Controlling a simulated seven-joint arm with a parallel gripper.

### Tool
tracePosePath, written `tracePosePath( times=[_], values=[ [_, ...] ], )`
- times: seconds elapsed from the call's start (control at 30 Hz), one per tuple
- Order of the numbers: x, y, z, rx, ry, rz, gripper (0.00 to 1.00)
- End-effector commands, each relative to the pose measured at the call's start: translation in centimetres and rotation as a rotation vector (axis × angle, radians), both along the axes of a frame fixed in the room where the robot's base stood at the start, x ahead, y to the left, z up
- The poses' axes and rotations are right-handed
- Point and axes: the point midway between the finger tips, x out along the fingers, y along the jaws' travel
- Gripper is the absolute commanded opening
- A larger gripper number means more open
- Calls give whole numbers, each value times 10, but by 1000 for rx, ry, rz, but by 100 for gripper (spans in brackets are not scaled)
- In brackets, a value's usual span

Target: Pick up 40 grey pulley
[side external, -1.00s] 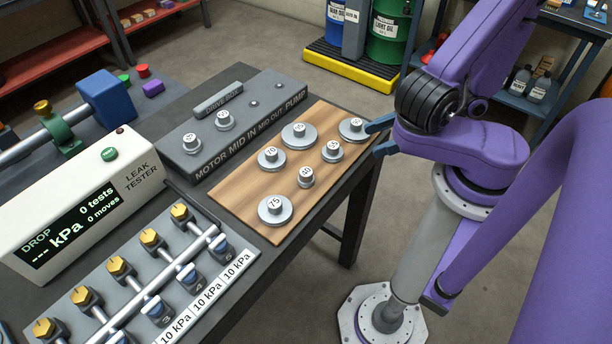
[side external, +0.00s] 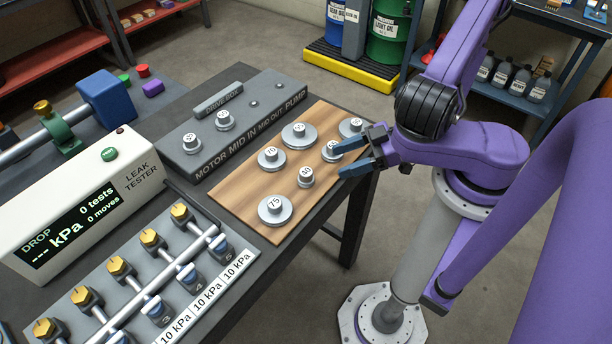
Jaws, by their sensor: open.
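Several round grey pulleys with numbered hubs stand on the wooden board. I read 75 on the near pulley (side external: 275,209) and 70 on the left pulley (side external: 271,158). The numbers on the small middle pulley (side external: 306,177), the large far pulley (side external: 299,136), the right pulley (side external: 331,151) and the far-right pulley (side external: 351,127) are too small to read surely, so I cannot tell which is the 40. My gripper (side external: 343,160) is open and empty, its blue fingers over the board's right edge. In the picture, one fingertip overlaps the right pulley; I cannot tell whether they touch.
The wooden board (side external: 240,193) lies on a dark table. A grey drive box (side external: 200,165) with two small pulleys on it is behind left. A leak tester (side external: 85,200) and a valve manifold (side external: 150,270) are at the left and front.

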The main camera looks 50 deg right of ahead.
Motion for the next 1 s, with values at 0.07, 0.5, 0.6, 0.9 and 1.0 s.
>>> tracePosePath(
  times=[0.07,0.5,0.6,0.9,1.0],
  values=[
    [6,7,-3,5,-2,5,63],
    [31,31,-18,1,0,2,63],
    [33,33,-19,0,-1,1,63],
    [50,51,-27,-1,-1,8,63],
    [57,58,-32,-1,-1,7,63]
  ],
)
